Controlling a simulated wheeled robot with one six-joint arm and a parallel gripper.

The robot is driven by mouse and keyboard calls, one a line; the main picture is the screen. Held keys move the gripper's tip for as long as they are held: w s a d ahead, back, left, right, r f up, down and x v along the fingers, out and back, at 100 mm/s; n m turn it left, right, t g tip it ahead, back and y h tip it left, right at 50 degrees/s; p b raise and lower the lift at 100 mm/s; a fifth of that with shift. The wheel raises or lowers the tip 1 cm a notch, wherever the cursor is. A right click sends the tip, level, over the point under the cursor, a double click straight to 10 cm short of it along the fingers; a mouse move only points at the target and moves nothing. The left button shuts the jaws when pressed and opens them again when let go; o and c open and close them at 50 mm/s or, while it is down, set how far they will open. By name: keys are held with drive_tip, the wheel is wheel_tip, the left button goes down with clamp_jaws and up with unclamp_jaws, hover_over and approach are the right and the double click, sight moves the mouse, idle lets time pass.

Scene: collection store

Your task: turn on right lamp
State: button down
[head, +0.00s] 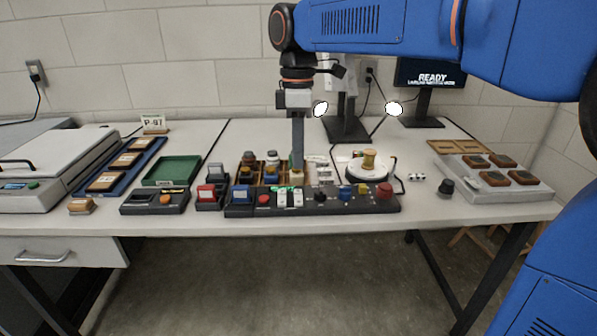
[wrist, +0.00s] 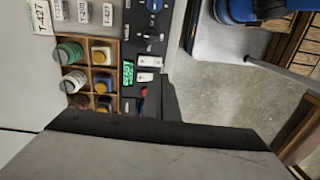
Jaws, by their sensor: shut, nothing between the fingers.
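The right lamp (head: 394,108) is a white oval head on a thin arm beside the dark stand, and the left lamp (head: 320,109) is a matching oval. Both faces look bright white; I cannot tell whether either is lit. A black control panel (head: 330,204) lies along the table's front edge. It has two white rocker switches (head: 290,198) with green marks above them; they also show in the wrist view (wrist: 147,68). My gripper (head: 297,178) points down, shut and empty, just behind and above the rockers. Contact is unclear.
A red button (head: 384,190), knobs and other controls share the panel. A wooden compartment box (wrist: 88,38) of jars stands behind it. A white round stand with a spool (head: 369,160) is right of my gripper. A grey tray (head: 493,182) lies far right.

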drive_tip(key=shift+s+r, duration=0.2)
drive_tip(key=shift+r, duration=1.1)
drive_tip(key=shift+s+r, duration=0.15)
drive_tip(key=shift+r, duration=1.15)
drive_tip(key=shift+d, duration=0.1)
drive_tip(key=s+d+f+m+t, duration=0.1)
drive_tip(key=s+d+f+m, duration=0.35)
drive_tip(key=d, duration=0.25)
drive_tip(key=s+d+f+m+t, duration=0.25)
drive_tip(key=s+d+m, duration=0.25)
drive_tip(key=d, duration=0.3)
drive_tip(key=s+d+f+m+t, duration=0.1)
drive_tip(key=s+d+f+m, duration=0.3)
drive_tip(key=f, duration=0.3)
drive_tip(key=s+d+f+m+t, duration=0.1)
drive_tip(key=s+d+f+m, duration=0.3)
drive_tip(key=s+f, duration=0.2)
drive_tip(key=shift+s+d+f, duration=0.3)
drive_tip(key=shift+f, duration=0.3)
